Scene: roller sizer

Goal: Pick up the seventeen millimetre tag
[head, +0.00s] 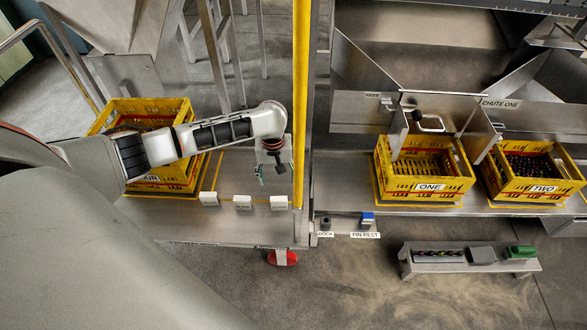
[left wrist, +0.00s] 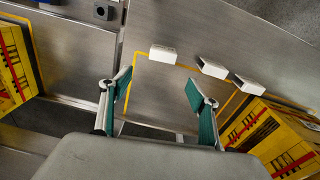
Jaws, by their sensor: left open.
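Three white tags stand in a row on the steel bench: a left tag (head: 208,198), a middle tag (head: 242,203) and a right tag (head: 279,202). Their lettering is too small to read, so I cannot tell which is the seventeen millimetre one. My left gripper (head: 273,174) is open and empty above the bench, just behind the right tag. In the left wrist view the open fingers (left wrist: 158,80) point towards that tag (left wrist: 163,54), apart from it. The other two tags (left wrist: 212,68) (left wrist: 248,84) lie to its right. My right gripper is not in view.
A yellow crate (head: 188,182) stands left of the tags. A yellow post (head: 301,100) rises close right of my gripper. Crates ONE (head: 429,198) and TWO (head: 540,197) stand further right. A low bench (head: 468,267) stands at the front right.

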